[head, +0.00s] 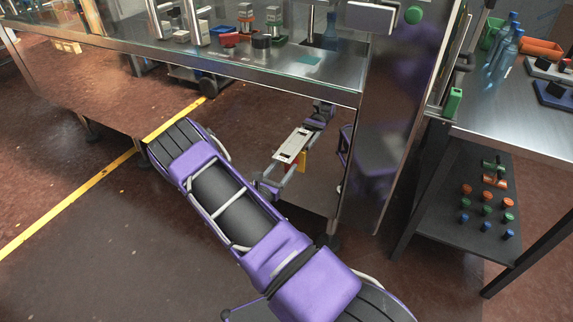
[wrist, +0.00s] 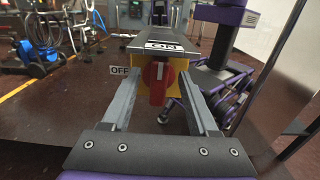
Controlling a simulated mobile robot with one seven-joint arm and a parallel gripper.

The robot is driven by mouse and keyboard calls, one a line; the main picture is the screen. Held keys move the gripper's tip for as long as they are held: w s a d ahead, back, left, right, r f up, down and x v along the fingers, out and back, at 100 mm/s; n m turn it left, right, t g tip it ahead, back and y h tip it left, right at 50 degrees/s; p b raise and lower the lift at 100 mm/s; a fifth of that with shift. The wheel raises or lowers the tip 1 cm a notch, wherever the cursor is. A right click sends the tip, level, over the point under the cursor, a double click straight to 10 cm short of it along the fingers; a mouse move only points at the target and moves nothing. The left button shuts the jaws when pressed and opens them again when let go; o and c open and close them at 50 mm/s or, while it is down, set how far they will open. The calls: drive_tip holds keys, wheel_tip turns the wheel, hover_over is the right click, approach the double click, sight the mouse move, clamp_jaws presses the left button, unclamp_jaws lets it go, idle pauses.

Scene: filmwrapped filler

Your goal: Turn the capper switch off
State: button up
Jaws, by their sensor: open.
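The capper switch is a red rotary knob (wrist: 157,84) on a yellow plate (wrist: 172,72). Its handle stands upright in the wrist view, in line with the ON label (wrist: 163,46) above it. The OFF label (wrist: 119,70) is to its left. My gripper (wrist: 158,76) is open, with one finger on each side of the knob. Whether either finger touches the knob cannot be told. In the head view, my gripper (head: 287,167) is under the machine's right end, and the small yellow plate (head: 302,160) shows partly behind it.
A steel machine table (head: 250,75) with bottles and small parts stands above my arm. At right, a bench (head: 520,140) holds blue bottles (head: 505,50), with several coloured caps on its dark lower shelf (head: 455,205). A yellow floor line (head: 65,205) runs at left over open floor.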

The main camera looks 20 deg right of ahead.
drive_tip(key=shift+x, duration=1.2)
clamp_jaws()
